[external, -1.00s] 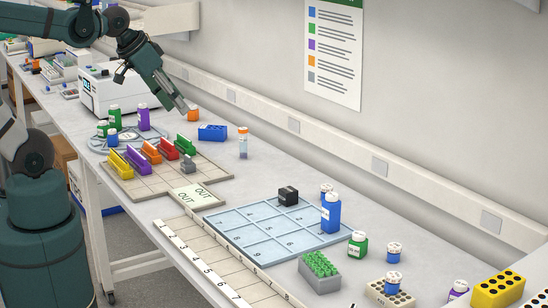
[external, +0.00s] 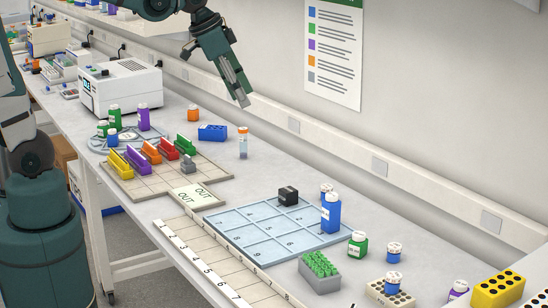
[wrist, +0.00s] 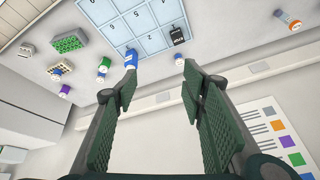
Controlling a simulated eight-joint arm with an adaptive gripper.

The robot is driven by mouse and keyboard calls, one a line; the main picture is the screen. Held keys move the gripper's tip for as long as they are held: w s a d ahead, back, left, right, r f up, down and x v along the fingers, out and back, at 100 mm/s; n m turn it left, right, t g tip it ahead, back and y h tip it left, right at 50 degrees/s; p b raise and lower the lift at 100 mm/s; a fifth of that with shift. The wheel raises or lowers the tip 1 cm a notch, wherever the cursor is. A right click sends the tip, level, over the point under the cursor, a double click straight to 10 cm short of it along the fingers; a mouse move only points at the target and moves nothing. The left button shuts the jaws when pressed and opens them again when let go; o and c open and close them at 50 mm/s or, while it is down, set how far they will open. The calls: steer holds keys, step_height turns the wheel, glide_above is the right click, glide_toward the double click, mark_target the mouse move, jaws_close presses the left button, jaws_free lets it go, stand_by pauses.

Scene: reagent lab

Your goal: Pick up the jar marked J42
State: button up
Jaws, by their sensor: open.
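I cannot read J42 on any jar. My gripper (external: 243,101) is open and empty, high above the bench near the wall. In the wrist view its fingers (wrist: 160,76) stand apart, with the blue bottle (wrist: 131,58) beyond the left fingertip.
The pale blue numbered tray (external: 262,251) holds a black block (external: 288,195). A green-topped rack (external: 320,271), a yellow rack (external: 497,289) and an orange-capped vial (external: 243,145) stand on the bench. The sorting board (external: 125,187) carries coloured dividers. A wall rail (external: 340,150) runs behind.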

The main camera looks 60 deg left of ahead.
steer(key=w+d+f+m+g, duration=0.1)
steer(key=w+d+f+m, duration=0.2)
steer(key=w+d, duration=0.6)
steer(key=m+g, duration=0.4)
steer(key=m, duration=0.3)
glide_above(395, 246)
steer(key=a, duration=0.1)
steer(key=f, duration=2.4)
steer(key=shift+s+f, duration=0.2)
steer(key=shift+f, duration=0.05)
steer(key=shift+d+f+m, duration=0.15)
steer(key=shift+f+m, duration=0.1)
steer(key=shift+m, duration=0.05)
steer(key=shift+d+f, duration=0.1)
steer(key=shift+f, duration=1.15)
steer(key=shift+f, duration=0.15)
